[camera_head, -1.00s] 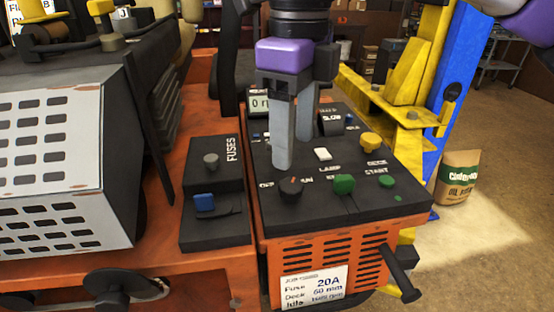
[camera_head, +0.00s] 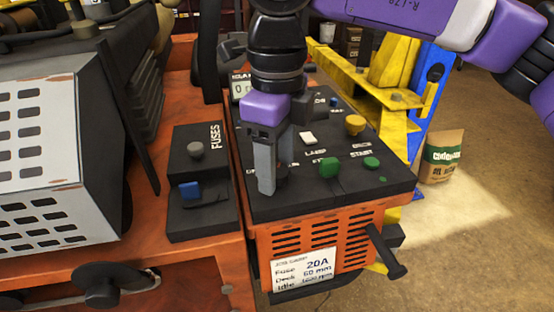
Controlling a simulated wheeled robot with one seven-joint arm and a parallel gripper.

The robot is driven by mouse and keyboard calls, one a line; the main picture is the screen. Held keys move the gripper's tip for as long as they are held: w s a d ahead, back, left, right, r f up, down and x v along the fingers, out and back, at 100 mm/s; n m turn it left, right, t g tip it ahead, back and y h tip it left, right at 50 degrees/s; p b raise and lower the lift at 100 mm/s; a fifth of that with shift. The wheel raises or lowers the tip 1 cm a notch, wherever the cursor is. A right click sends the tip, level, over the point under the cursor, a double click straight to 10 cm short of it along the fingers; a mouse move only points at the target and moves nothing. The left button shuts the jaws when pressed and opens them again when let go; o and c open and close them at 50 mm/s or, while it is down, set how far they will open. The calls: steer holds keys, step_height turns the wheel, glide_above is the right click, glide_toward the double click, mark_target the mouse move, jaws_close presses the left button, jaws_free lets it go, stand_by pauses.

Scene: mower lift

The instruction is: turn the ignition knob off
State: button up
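The ignition knob (camera_head: 283,179) is a dark knob on the black control panel (camera_head: 300,205), left of a green knob. The near finger of my gripper (camera_head: 273,181) covers much of it, and its pointer direction cannot be read. My gripper points down with its fingertips low at the knob. One grey finger is in front and to the left; the other is mostly hidden behind. I cannot tell whether the fingers touch the knob or how wide they stand. The OFF and RUN lettering is mostly covered.
A green knob (camera_head: 329,168), a green button (camera_head: 371,163), a white switch (camera_head: 308,138) and a yellow knob (camera_head: 354,125) are close on the right. The fuse box (camera_head: 203,214) with a blue switch (camera_head: 190,189) is on the left. A yellow lift frame (camera_head: 385,85) stands behind.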

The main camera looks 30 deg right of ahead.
jaws_close()
steer(key=shift+n+b, duration=0.3)
steer(key=shift+n, duration=0.1)
steer(key=shift+f+n+b, duration=0.1)
steer(key=shift+n+b, duration=0.55)
steer(key=shift+n, duration=0.25)
steer(key=n+b, duration=0.1)
steer(key=n, duration=0.1)
steer(key=shift+n, duration=0.4)
steer(key=n+b, duration=0.1)
steer(key=n, duration=0.5)
steer(key=shift+n, duration=0.3)
steer(key=shift+b, duration=0.3)
steer(key=shift+o, duration=0.3)
jaws_free()
